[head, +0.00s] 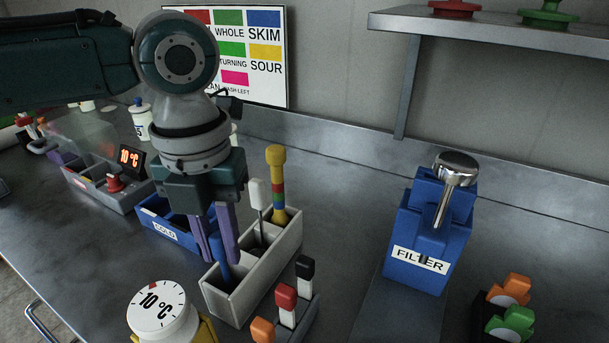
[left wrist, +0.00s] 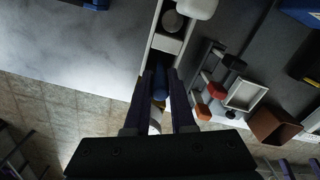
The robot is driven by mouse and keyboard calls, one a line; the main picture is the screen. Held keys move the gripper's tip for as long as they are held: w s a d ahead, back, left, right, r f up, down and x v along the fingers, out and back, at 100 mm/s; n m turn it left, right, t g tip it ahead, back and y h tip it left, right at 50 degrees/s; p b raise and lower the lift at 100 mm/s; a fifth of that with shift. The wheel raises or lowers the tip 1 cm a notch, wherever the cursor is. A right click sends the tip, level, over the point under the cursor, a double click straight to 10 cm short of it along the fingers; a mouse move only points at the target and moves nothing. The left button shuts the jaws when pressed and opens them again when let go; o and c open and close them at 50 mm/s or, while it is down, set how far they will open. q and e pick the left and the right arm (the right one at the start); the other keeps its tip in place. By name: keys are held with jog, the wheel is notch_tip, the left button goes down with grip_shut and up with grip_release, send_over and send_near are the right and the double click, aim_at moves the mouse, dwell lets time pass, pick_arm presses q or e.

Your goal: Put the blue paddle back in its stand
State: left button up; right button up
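The white stand (head: 262,277) is a long box with compartments on the steel counter; part of it also shows in the left wrist view (left wrist: 168,43). The blue paddle (head: 219,262) is in its front compartment, its lower part hidden by the walls. My left gripper (head: 216,242) points down over that compartment, its purple fingers on either side of the blue handle, which also fills the gap between them in the left wrist view (left wrist: 160,88). Whether the paddle rests on the bottom is hidden. My right gripper does not show in the head view.
A white paddle (head: 257,197) and a yellow banded paddle (head: 278,185) stand in the other compartments. A blue COLD bin (head: 160,228) is left, a white dial (head: 162,312) in front, red and black handles (head: 286,297) to the right. The blue FILTER box (head: 418,266) stands farther right.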

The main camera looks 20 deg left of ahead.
pick_arm(q)
jog(key=o, duration=0.5)
jog(key=shift+c, duration=0.2)
notch_tip(320, 180, up, 12)
jog(key=p, duration=0.1)
jog(key=s+d+f+n+h, duration=0.1)
jog(key=s+d+f+n, duration=0.1)
jog(key=n, duration=0.3)
jog(key=s+d+f+n+t+h, duration=0.1)
jog(key=s+d+f+n, duration=0.2)
jog(key=d+f+n, duration=0.1)
jog(key=s+d+f+n+t+h, duration=0.1)
jog(key=s+d+f+n, duration=0.1)
jog(key=d+n, duration=0.3)
jog(key=shift+s+f+n, duration=0.3)
jog(key=shift+s+f, duration=0.1)
jog(key=shift+s, duration=0.05)
jog(key=s+a+f+n+t+y, duration=0.1)
jog(key=s+a+n, duration=0.7)
jog(key=n, duration=0.8)
jog(key=shift+f+t+y, duration=0.3)
jog(key=shift+f+y, duration=0.25)
jog(key=shift+y, duration=0.35)
jog(key=shift+s, duration=0.1)
